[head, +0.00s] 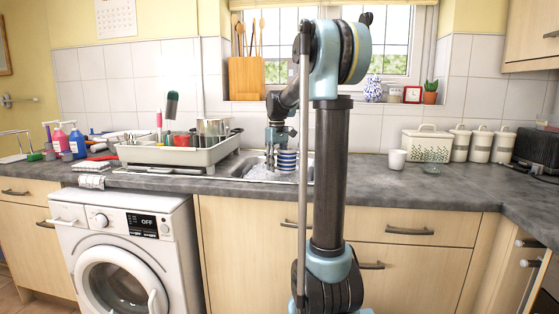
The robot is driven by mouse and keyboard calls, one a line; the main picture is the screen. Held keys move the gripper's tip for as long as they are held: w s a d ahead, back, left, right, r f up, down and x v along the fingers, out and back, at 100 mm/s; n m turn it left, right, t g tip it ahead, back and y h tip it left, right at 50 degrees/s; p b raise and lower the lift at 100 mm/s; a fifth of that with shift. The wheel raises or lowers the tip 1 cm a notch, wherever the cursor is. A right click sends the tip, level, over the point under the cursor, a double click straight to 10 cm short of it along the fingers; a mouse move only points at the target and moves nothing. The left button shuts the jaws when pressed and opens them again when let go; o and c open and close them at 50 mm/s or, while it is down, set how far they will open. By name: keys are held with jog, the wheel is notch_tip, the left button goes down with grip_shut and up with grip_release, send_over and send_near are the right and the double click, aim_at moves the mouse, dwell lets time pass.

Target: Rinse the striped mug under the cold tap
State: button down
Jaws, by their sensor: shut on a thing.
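The blue-and-white striped mug (287,161) is over the soapy sink (238,169) in the head view, partly hidden by my gripper and my arm. My gripper (273,158) points down at the mug's left side and is shut on it. The mug looks roughly upright, at about the level of the suds; I cannot tell whether it touches them. The cold tap cannot be made out; my arm covers the right part of the sink area.
A grey dish rack (180,155) with dishes stands close left of the sink. Bottles and cloths crowd the far left. The right front worktop is clear.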

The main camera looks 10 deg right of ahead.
aim_at(278, 156)
jog(key=shift+s, duration=0.1)
jog(key=shift+s+r, duration=1)
jog(key=shift+s, duration=0.2)
jog(key=shift+s+r, duration=1)
jog(key=shift+s, duration=0.2)
